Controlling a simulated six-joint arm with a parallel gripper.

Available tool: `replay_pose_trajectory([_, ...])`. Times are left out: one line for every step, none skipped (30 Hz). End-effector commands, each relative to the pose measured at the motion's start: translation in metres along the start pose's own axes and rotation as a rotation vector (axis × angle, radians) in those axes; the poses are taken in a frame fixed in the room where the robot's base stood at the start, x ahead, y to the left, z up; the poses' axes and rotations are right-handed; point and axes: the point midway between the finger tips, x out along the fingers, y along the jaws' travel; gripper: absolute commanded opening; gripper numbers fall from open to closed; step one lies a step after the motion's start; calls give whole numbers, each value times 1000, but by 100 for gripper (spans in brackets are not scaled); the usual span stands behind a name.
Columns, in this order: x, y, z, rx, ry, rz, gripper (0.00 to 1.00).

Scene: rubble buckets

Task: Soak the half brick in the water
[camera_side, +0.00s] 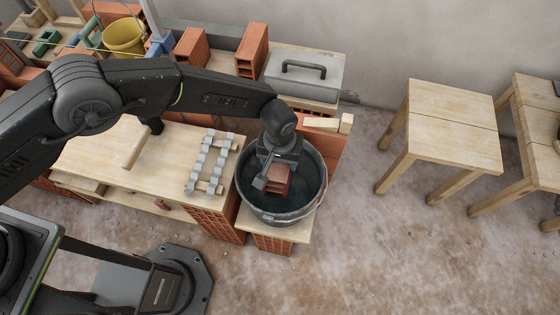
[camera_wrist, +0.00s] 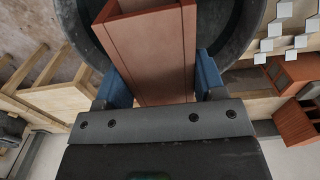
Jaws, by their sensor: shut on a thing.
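The half brick (camera_side: 277,180) is reddish-brown and held in my gripper (camera_side: 271,177) over or inside the dark bucket (camera_side: 312,203). The bucket holds dark water (camera_side: 300,196). In the wrist view the brick (camera_wrist: 150,50) sits between the two blue fingers of my gripper (camera_wrist: 158,85), which touch its sides. The bucket's dark rim (camera_wrist: 82,38) curves around the brick there. I cannot tell whether the brick's lower end touches the water.
The bucket stands on a small board on bricks at the right end of a wooden worktable (camera_side: 110,160). Grey blocks (camera_side: 207,163) lie on the table left of it. A lidded grey box (camera_side: 303,75) is behind. Wooden stools (camera_side: 455,120) stand right.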

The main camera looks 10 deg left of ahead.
Motion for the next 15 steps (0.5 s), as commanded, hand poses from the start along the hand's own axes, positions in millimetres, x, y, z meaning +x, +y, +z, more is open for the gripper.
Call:
replay_pose_trajectory([-7, 1, -1, 0, 4, 4, 0])
replay_pose_trajectory([-10, 1, -1, 0, 4, 4, 0])
replay_pose_trajectory([-13, 1, -1, 0, 4, 4, 0])
replay_pose_trajectory([-16, 1, -1, 0, 4, 4, 0])
replay_pose_trajectory([-19, 1, -1, 0, 4, 4, 0])
replay_pose_trajectory([-22, 1, -1, 0, 4, 4, 0])
replay_pose_trajectory([-25, 1, -1, 0, 4, 4, 0])
replay_pose_trajectory([-28, 1, -1, 0, 4, 4, 0])
replay_pose_trajectory([-32, 1, -1, 0, 4, 4, 0])
replay_pose_trajectory([-34, 1, -1, 0, 4, 4, 0])
replay_pose_trajectory([-36, 1, -1, 0, 3, 4, 0])
replay_pose_trajectory([-40, 1, -1, 0, 4, 4, 0])
replay_pose_trajectory([-43, 1, -1, 0, 4, 4, 0])
replay_pose_trajectory([-46, 1, -1, 0, 4, 5, 0])
replay_pose_trajectory([-49, 1, -1, 0, 4, 4, 0])
